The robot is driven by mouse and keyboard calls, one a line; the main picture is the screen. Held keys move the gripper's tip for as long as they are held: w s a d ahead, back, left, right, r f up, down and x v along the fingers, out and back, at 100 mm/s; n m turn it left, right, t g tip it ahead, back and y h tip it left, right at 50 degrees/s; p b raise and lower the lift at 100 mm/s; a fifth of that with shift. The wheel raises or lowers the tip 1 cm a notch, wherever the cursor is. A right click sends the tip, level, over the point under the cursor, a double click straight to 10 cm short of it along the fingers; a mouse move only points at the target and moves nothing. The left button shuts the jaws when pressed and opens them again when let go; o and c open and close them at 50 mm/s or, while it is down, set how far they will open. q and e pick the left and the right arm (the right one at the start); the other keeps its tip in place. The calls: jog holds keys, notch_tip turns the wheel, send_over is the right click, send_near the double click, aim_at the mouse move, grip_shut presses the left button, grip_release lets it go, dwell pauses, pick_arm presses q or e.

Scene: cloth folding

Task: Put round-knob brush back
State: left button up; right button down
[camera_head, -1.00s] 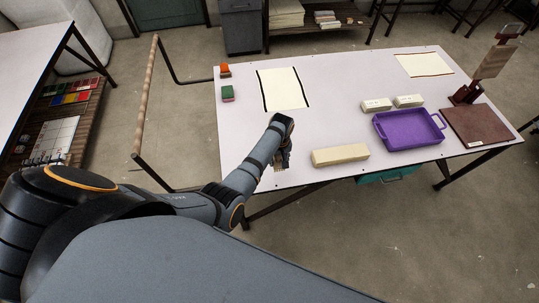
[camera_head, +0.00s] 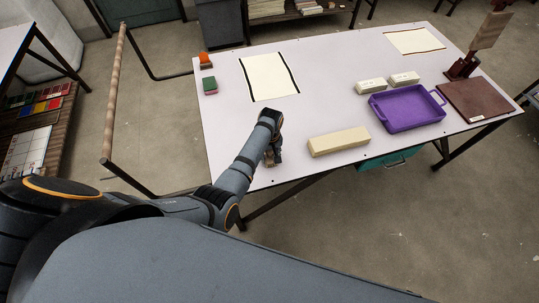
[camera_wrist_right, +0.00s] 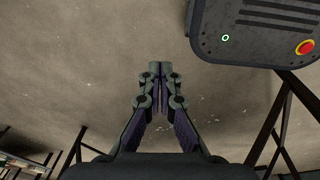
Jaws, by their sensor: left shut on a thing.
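My left gripper (camera_head: 271,157) is over the near left part of the pale table (camera_head: 222,135), left of a long cream block (camera_head: 338,143). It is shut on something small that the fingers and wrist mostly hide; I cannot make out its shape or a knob. No brush can be clearly told on the table. My right gripper (camera_wrist_right: 159,72) shows in the right wrist view, fingertips together and empty, above bare floor.
A purple tray (camera_head: 407,123), two small cream boxes (camera_head: 371,86), a brown board with a stand (camera_head: 473,99) and a black-edged sheet (camera_head: 269,77) lie on the table. Orange (camera_head: 206,60) and green (camera_head: 210,86) blocks sit at its left edge. A rail (camera_head: 115,90) stands left.

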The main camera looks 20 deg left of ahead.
pick_arm(q)
jog(key=o, duration=1.1)
jog(key=shift+f, duration=0.2)
pick_arm(e)
jog(key=shift+d, duration=0.4)
pick_arm(q)
jog(key=shift+r, duration=0.15)
pick_arm(e)
jog(key=shift+s+d, duration=0.1)
pick_arm(q)
notch_tip(320, 180, up, 12)
jog(key=p, duration=1.3)
jog(key=shift+r, duration=0.2)
jog(key=shift+w+f, duration=0.1)
pick_arm(e)
notch_tip(320, 180, up, 13)
jog(key=shift+f, duration=0.1)
